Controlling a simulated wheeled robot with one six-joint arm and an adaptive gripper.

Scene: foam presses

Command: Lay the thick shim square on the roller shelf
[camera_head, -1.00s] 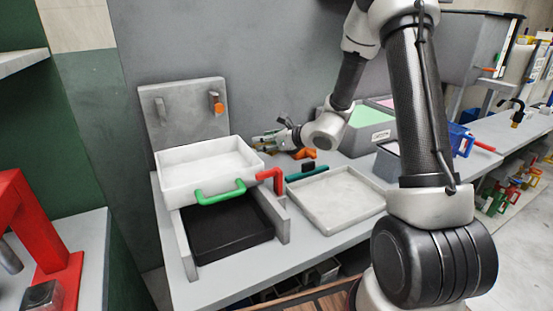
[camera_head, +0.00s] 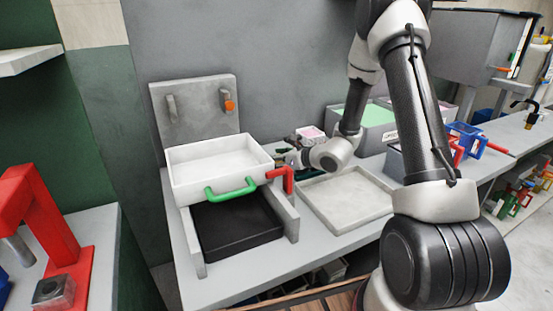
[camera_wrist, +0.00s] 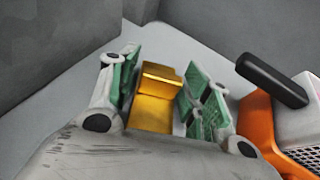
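My gripper (camera_wrist: 158,88) points left behind the press in the head view, where the red bracket and my wrist partly hide it. In the wrist view, its green-padded fingers stand on either side of a gold, stepped block (camera_wrist: 155,112). A press stands at the left of the bench, with a white tray (camera_head: 215,167) above a black pad (camera_head: 235,226). I cannot make out which surface is the roller shelf.
A red bracket (camera_head: 285,177) stands at the press's right corner. A pale shallow tray (camera_head: 345,200) lies right of it. Grey bins (camera_head: 375,145) stand behind. In the wrist view, an orange item (camera_wrist: 256,124) with a black handle (camera_wrist: 272,80) is close on the right.

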